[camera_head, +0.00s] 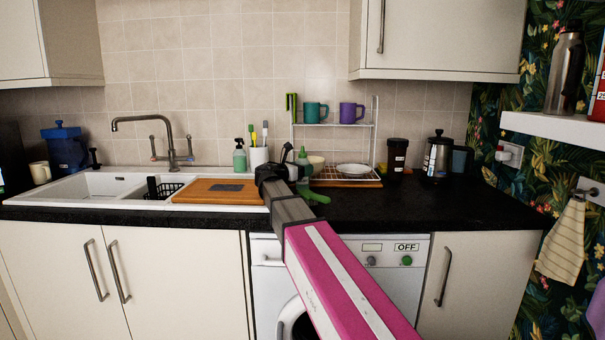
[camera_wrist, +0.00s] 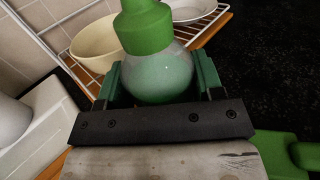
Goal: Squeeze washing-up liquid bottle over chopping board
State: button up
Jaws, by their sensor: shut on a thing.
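My gripper (camera_head: 300,172) is shut on the washing-up liquid bottle (camera_head: 303,156), in front of the wire rack. In the wrist view the bottle (camera_wrist: 155,75) is clear with pale green liquid and a green cap. It sits between the two green fingers of my gripper (camera_wrist: 160,80), cap toward the top of the picture. Its lower part is hidden behind the gripper's dark bar. The wooden chopping board (camera_head: 200,192) lies across the right part of the sink, left of my gripper, with a dark grey patch on it.
The wire rack (camera_head: 333,124) holds a teal mug (camera_head: 316,111), a purple mug (camera_head: 351,112) and a plate (camera_head: 354,169). A bowl (camera_wrist: 95,48) sits on it. A green soap dispenser (camera_head: 240,158) and a white brush pot (camera_head: 259,158) stand behind the board. The right counter front is clear.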

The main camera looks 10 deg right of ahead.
notch_tip(320, 180, up, 3)
jog(key=shift+f, duration=0.1)
jog(key=s+a+r, duration=0.1)
jog(key=a+r, duration=0.6)
jog(key=a, duration=0.4)
jog(key=shift+s+a, duration=0.15)
jog(key=shift+a, duration=0.15)
